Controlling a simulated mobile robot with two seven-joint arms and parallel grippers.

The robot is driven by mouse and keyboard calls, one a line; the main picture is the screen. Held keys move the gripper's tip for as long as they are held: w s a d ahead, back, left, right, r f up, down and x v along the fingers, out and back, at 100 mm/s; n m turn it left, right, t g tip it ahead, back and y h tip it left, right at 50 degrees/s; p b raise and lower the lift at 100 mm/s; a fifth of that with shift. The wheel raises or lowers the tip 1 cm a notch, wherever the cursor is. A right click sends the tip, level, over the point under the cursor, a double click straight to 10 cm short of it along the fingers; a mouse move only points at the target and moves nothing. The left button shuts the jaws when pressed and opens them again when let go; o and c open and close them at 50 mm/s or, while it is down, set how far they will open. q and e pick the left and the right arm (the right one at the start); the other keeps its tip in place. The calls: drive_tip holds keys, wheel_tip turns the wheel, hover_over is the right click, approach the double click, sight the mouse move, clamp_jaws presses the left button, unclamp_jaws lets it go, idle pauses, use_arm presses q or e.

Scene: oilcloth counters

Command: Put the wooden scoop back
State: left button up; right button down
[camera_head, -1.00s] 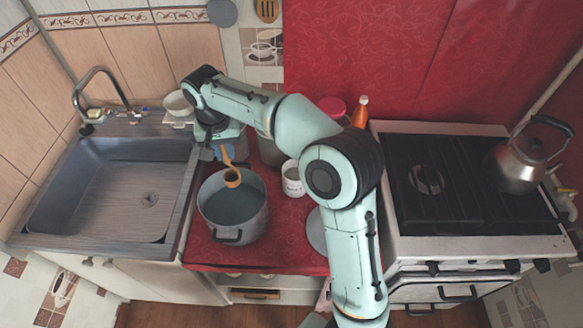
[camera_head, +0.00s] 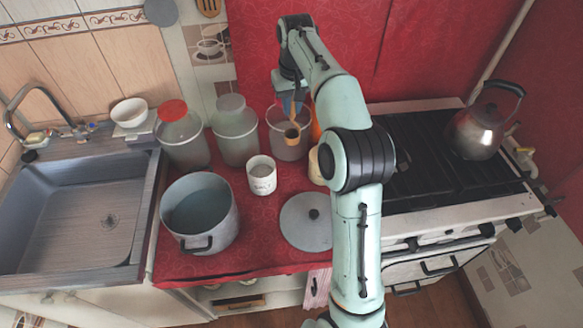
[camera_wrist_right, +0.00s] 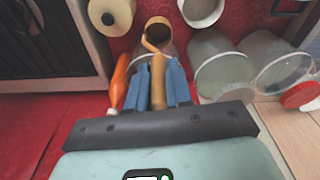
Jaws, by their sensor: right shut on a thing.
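My right gripper (camera_head: 290,101) is shut on the handle of the wooden scoop (camera_head: 292,135). The scoop hangs bowl-down at the open glass jar (camera_head: 276,150) at the back of the red counter. I cannot tell how far the bowl is inside the jar. In the right wrist view the blue fingers (camera_wrist_right: 162,72) pinch the handle, and the scoop's round bowl (camera_wrist_right: 157,24) shows beyond them. The large grey pot (camera_head: 216,238) stands at the front left, apart from the scoop. My left gripper is not in view.
A red-lidded jar (camera_head: 180,150) and a grey-lidded jar (camera_head: 235,145) stand left of the open jar. A white mug (camera_head: 262,182) and a grey lid (camera_head: 307,232) are in front. An orange bottle (camera_wrist_right: 120,78) stands close beside the gripper. The stove (camera_head: 440,160) is right.

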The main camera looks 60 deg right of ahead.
sight(292, 140)
wheel_tip(292, 140, down, 13)
drive_tip(key=b, duration=0.3)
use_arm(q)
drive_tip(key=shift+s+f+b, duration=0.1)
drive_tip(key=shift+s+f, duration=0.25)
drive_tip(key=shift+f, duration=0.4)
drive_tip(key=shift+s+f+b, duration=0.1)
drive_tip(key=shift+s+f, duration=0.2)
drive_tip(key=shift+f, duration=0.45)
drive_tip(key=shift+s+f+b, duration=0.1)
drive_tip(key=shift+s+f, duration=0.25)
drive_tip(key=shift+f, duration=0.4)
use_arm(e)
drive_tip(key=shift+f, duration=2.8)
drive_tip(key=c, duration=1.4)
unclamp_jaws()
drive_tip(key=shift+f, duration=0.1)
drive_tip(key=shift+c, duration=0.2)
drive_tip(key=o, duration=0.4)
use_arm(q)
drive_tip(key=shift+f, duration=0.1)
